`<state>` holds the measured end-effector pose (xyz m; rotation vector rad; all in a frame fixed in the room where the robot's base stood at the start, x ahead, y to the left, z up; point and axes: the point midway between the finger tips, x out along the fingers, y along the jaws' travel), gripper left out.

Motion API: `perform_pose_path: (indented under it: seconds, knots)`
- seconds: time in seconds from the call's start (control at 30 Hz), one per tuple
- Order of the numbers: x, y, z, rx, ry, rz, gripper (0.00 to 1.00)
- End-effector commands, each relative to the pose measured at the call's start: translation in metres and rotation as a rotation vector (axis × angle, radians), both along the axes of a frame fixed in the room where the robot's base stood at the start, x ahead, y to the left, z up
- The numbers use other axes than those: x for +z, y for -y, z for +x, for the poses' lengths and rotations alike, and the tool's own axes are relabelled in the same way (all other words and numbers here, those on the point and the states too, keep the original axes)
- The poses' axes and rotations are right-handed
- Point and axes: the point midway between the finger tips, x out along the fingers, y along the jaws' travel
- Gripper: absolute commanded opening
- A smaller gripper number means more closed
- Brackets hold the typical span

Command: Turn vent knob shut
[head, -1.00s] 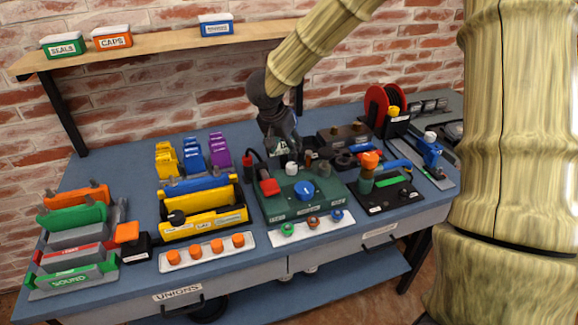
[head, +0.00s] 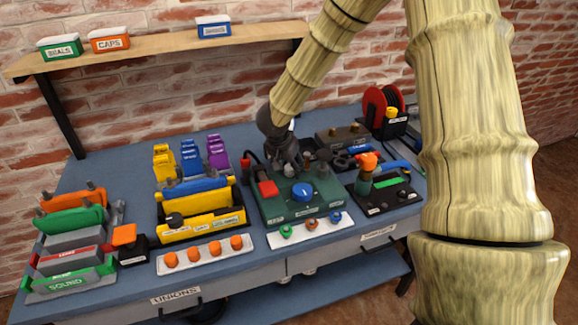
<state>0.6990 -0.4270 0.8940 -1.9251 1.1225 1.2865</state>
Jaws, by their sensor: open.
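A green test panel (head: 270,211) stands on the bench. It carries a large blue knob (head: 302,191) at its front middle, a red block (head: 267,188) at its left, and a small pale knob (head: 289,171) farther back. Its labels are too small to read, so I cannot tell which one is the vent knob. My gripper (head: 292,167) is open, pointing down over the back of the panel, at or just above the pale knob. The fingers partly hide that knob, and I cannot tell whether they touch it.
A white strip (head: 298,238) with three coloured fittings lies before the panel. Yellow holders (head: 205,222) stand to the left. A black unit (head: 372,208) with an orange-topped valve (head: 367,163) stands close right. A red reel (head: 377,109) is at back right.

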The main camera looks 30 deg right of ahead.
Motion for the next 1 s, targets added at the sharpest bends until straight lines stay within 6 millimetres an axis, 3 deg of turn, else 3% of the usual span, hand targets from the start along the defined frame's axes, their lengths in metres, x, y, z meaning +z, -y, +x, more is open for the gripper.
perform_pose_path:
  seconds: [0.1, 0.37, 0.67, 1.0]
  knots:
    - [0.0000, 0.0000, -0.0001, 0.000, 0.000, 0.000, 0.52]
    - [0.0001, 0.0001, -0.0001, 0.000, 0.000, 0.000, 0.07]
    - [0.0019, 0.0000, -0.0001, -0.020, -0.001, -0.001, 0.07]
    - [0.0060, -0.0002, 0.0002, -0.179, -0.004, 0.000, 0.07]
